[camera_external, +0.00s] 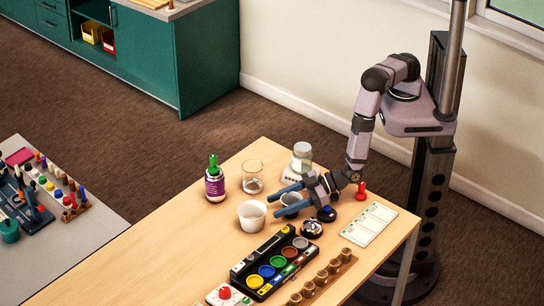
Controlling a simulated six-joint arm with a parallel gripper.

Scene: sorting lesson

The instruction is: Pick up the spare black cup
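My gripper (273,205) reaches in from the right, low over the wooden table, with its two blue fingers pointing left and spread apart. A small dark grey cup (291,201) shows between the fingers, partly hidden by them. I cannot tell whether the fingers touch it, and its true colour is hard to make out. No clearly black cup shows elsewhere. A white cup (252,216) stands just left of the fingertips.
A glass (252,177), a purple bottle with a green top (214,180) and a jar on a white base (302,157) stand behind. A black paint tray (276,262) and a wooden rack (322,281) lie in front. The table's left part is clear.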

